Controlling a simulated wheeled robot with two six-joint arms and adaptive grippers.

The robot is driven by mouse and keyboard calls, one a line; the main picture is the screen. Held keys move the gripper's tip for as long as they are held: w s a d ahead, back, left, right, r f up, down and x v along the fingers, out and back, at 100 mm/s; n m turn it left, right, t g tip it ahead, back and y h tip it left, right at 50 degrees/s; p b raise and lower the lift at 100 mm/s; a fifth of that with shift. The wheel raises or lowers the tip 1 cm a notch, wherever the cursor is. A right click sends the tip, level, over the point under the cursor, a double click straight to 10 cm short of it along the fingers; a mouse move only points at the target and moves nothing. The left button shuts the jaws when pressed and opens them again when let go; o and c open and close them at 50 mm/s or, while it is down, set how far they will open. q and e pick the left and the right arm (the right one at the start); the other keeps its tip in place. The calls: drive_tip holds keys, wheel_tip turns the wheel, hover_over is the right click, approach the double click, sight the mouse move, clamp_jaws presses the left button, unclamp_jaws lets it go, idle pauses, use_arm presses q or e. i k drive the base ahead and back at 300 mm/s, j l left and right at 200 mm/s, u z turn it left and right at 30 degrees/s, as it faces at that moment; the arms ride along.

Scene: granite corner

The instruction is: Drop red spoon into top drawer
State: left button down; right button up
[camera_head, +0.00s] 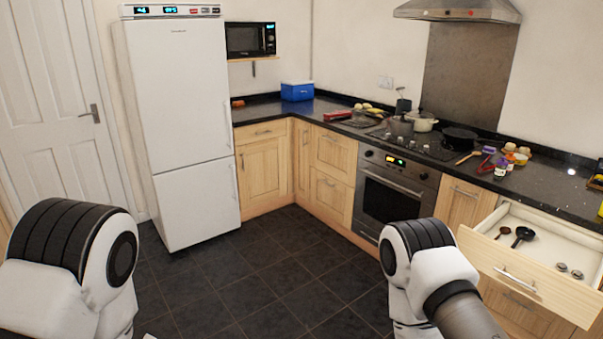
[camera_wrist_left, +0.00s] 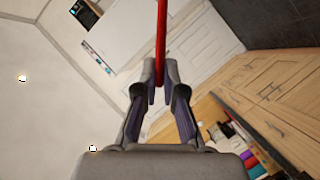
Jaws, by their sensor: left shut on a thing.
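My left gripper (camera_wrist_left: 160,82) is shut on the red spoon (camera_wrist_left: 161,35) in the left wrist view. Only a straight red length of the spoon shows, rising from between the fingertips to the top edge; its bowl is out of frame. The open top drawer (camera_head: 515,270) is at the right in the head view, below the counter. It holds a small brown spoon (camera_head: 502,232), a dark green spoon (camera_head: 523,235) and two small round metallic items (camera_head: 568,271). My right gripper is out of view; only part of the right arm shows.
The dark counter (camera_head: 545,195) above the drawer carries jars, a wooden spoon and other small items. An oven (camera_head: 393,192) with a hob and pots stands left of the drawer. A white fridge (camera_head: 180,120) is further left. The tiled floor (camera_head: 265,270) is clear.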

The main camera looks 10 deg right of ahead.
sight(529, 243)
drive_tip(key=i+l+z, duration=0.3)
drive_tip(key=i+z, duration=0.65)
drive_tip(key=i, duration=0.2)
drive_tip(key=i+j+z, duration=0.15)
drive_tip(key=i+z, duration=0.55)
drive_tip(key=i, duration=0.35)
drive_tip(key=i+j+z, duration=0.1)
drive_tip(key=i+z, duration=0.15)
drive_tip(key=i, duration=0.3)
drive_tip(key=i+z, duration=0.15)
drive_tip(key=z, duration=0.3)
drive_tip(key=i+z, duration=0.15)
drive_tip(key=z, duration=0.35)
drive_tip(key=i+j+z, duration=0.1)
drive_tip(key=z, duration=0.35)
